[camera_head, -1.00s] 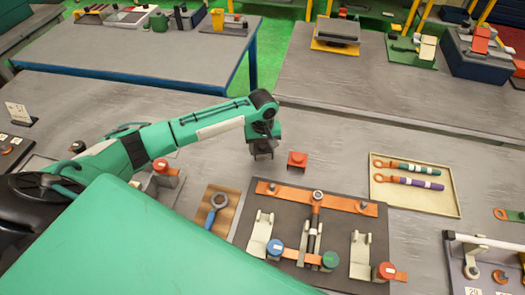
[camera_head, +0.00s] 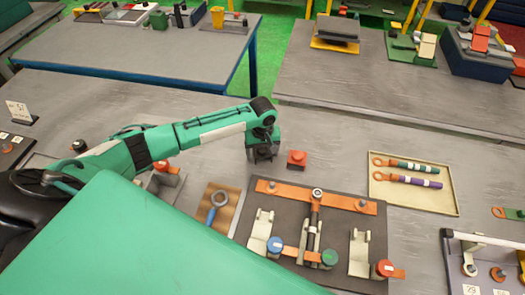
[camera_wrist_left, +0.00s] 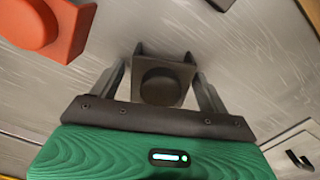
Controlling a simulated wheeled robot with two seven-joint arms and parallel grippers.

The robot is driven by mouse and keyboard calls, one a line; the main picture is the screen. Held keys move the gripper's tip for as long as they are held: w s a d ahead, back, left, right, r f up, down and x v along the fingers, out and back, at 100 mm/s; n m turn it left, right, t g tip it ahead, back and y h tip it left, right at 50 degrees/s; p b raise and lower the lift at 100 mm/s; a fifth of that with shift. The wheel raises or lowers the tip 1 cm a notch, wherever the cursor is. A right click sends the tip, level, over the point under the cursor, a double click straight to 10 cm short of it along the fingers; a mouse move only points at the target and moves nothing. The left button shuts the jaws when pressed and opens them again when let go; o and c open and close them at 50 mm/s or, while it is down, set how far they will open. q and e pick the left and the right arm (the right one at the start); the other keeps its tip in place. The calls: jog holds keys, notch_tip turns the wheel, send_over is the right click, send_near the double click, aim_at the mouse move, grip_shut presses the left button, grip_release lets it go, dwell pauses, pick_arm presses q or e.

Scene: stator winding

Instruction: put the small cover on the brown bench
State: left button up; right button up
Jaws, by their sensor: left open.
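My left gripper (camera_wrist_left: 162,92) is open, its two fingers on either side of a small dark block with a round raised disc (camera_wrist_left: 161,84). Gaps show between fingers and block. In the head view the same gripper (camera_head: 263,158) points down low over the grey table and mostly hides the block. I cannot tell for certain whether this block is the small cover. A small red-orange square piece with a raised knob (camera_head: 297,158) sits just right of the gripper; it also shows at the wrist view's upper left (camera_wrist_left: 45,28). I cannot clearly identify a brown bench. My right gripper is out of view.
A brown board (camera_head: 229,188) with a blue-handled ring tool lies in front of the gripper. A dark fixture plate (camera_head: 340,274) with an orange bar and brackets is to its right. A tray (camera_head: 410,207) holds two ring-ended tools. Table behind the gripper is clear.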

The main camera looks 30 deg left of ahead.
pick_arm(q)
notch_tip(320, 180, up, 12)
jog(key=shift+f+b, duration=0.1)
jog(key=shift+b, duration=1)
jog(key=shift+r, duration=0.25)
